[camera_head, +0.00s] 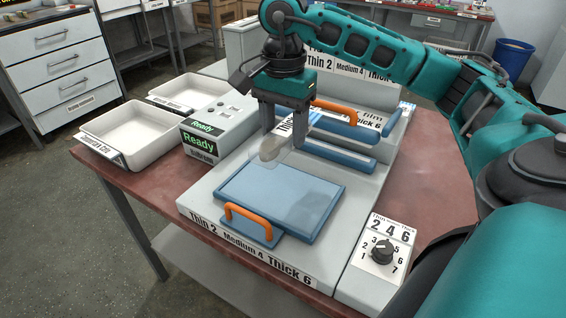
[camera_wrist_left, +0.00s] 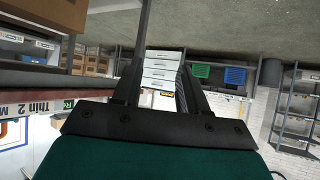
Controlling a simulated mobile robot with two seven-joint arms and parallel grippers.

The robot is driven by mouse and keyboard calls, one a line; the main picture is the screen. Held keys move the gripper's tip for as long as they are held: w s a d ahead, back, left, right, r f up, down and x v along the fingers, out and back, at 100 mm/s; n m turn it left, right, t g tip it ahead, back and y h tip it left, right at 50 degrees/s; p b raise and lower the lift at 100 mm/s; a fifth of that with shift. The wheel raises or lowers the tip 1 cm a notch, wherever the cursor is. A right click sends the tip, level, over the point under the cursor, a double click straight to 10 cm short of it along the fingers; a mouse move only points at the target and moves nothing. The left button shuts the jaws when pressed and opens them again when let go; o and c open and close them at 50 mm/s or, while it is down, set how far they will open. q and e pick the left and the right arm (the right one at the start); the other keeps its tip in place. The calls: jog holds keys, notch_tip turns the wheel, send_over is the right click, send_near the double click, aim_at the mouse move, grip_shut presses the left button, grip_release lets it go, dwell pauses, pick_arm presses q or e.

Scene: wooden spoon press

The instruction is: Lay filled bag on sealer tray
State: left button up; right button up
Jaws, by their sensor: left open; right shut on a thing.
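A clear bag (camera_head: 271,149) with a greyish lump inside hangs from my right gripper (camera_head: 284,140). The right gripper is shut on the bag. Its fingers point down over the back part of the sealer's blue tray (camera_head: 250,190). The bag's see-through film spreads over the tray; I cannot tell how much of it touches the surface. The tray has an orange handle (camera_head: 248,219) at its front. My left gripper (camera_wrist_left: 165,50) shows in the left wrist view, open and empty, facing cabinets and shelves; it is not in the head view.
The sealer's blue bar with an orange handle (camera_head: 335,111) is raised behind the tray. A "Ready" display box (camera_head: 215,130) stands left of it, a dial panel (camera_head: 383,250) at right front. Two white bins (camera_head: 128,128) sit at the left. Red tabletop (camera_head: 150,182) shows around the sealer.

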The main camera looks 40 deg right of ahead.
send_over(283, 186)
notch_tip(283, 186, down, 6)
jog(key=shift+f+b, duration=0.2)
jog(key=shift+b, duration=0.1)
notch_tip(283, 186, down, 3)
jog(key=shift+f, duration=0.2)
pick_arm(q)
jog(key=shift+w+d, duration=0.2)
jog(key=shift+w, duration=0.2)
pick_arm(e)
jog(key=shift+f, duration=0.35)
jog(key=shift+f+b, duration=0.2)
jog(key=shift+b, duration=0.2)
jog(key=o, duration=1)
jog(key=shift+r, duration=0.1)
jog(key=shift+o, duration=0.2)
jog(key=shift+r+p, duration=0.3)
jog(key=shift+r, duration=0.25)
pick_arm(q)
jog(key=shift+s+a+r+p, duration=0.2)
jog(key=shift+a+p, duration=0.15)
jog(key=shift+p, duration=0.25)
pick_arm(e)
notch_tip(283, 186, up, 11)
jog(key=shift+r, duration=0.1)
